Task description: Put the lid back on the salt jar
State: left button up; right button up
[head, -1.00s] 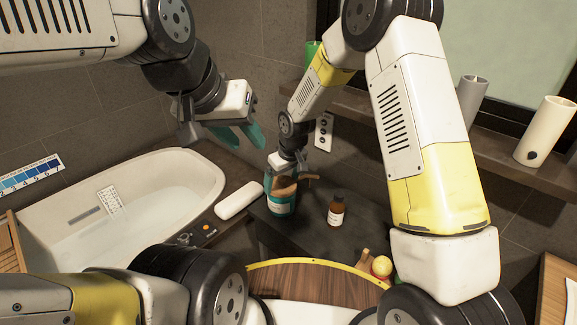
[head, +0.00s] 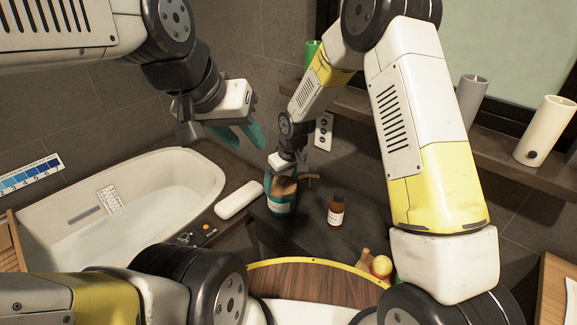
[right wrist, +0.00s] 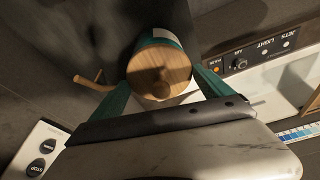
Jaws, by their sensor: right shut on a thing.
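The salt jar (head: 282,206) is teal with a pale label and stands on the dark counter. Its round wooden lid (head: 284,187) is at the jar's mouth; the lid and its knob show from above in the right wrist view (right wrist: 160,72). I cannot tell whether the lid is fully seated. My right gripper (head: 283,180) is shut on the lid, with one teal finger on each side; the fingers also show in the right wrist view (right wrist: 163,92). My left gripper (head: 238,136) is open and empty, raised above the counter near the tub.
A brown bottle (head: 336,210) stands right of the jar. A small wooden piece (right wrist: 93,82) sticks out beside the jar. A rolled white towel (head: 239,200) and a bathtub (head: 190,170) are to the left. Candles (head: 545,130) stand on the shelf at right.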

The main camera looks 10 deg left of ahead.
dwell(0.3)
jog(key=o, duration=1.1)
jog(key=shift+r, duration=3.5)
jog(key=shift+c, duration=0.2)
grip_shut()
jog(key=shift+f, duration=0.2)
